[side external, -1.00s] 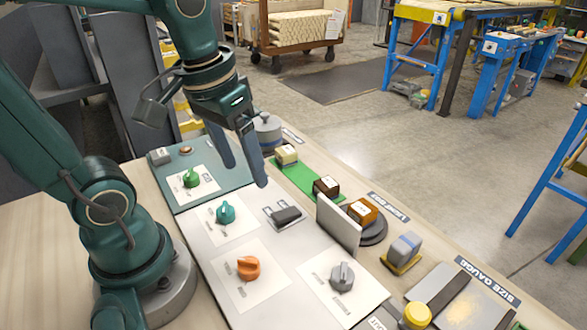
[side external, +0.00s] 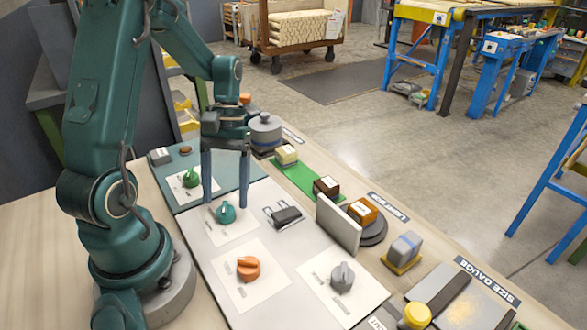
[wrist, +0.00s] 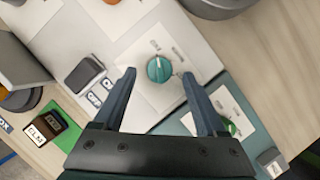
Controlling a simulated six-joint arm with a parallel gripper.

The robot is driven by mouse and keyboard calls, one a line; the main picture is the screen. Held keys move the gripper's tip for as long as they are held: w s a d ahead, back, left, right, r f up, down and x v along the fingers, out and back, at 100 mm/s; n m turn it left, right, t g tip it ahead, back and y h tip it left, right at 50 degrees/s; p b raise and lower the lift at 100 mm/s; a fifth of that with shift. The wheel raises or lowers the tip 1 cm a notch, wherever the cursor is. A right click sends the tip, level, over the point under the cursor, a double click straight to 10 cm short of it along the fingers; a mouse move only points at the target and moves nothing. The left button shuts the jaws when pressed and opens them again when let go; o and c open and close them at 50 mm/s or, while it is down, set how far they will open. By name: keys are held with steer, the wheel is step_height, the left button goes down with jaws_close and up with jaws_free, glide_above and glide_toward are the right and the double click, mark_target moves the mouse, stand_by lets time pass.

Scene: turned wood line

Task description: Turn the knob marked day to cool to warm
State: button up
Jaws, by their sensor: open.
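A teal knob (side external: 225,214) sits on a white card on the pale panel. In the wrist view the teal knob (wrist: 159,69) shows between my fingertips, with a white pointer line. My gripper (side external: 226,204) points down over it, open, one finger to each side; it also shows in the wrist view (wrist: 159,77). Nothing is held, and I cannot tell how far the tips are above the panel. A green knob (side external: 191,178), an orange knob (side external: 248,268) and a grey knob (side external: 342,277) sit on other cards. Markings on the cards are too small to read, so I cannot tell which says day.
A dark rocker switch (side external: 287,215) sits right of the teal knob. An upright grey plate (side external: 338,226) and wood blocks on a green strip (side external: 296,178) stand farther right. A round grey lidded pot (side external: 265,130) is behind. A yellow button (side external: 417,315) is at the front.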

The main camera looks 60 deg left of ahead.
mark_target(225, 212)
steer(key=shift+x, duration=1.2)
jaws_close()
steer(key=shift+m, duration=0.3)
steer(key=m+y, duration=0.1)
steer(key=m, duration=0.1)
steer(key=m+g+y, duration=0.1)
steer(key=m, duration=0.2)
steer(key=shift+w+d, duration=0.1)
steer(key=shift+w, duration=0.05)
steer(key=m+y, duration=0.1)
steer(key=m, duration=0.2)
steer(key=m+y, duration=0.1)
steer(key=m, duration=0.2)
steer(key=shift+d, duration=0.15)
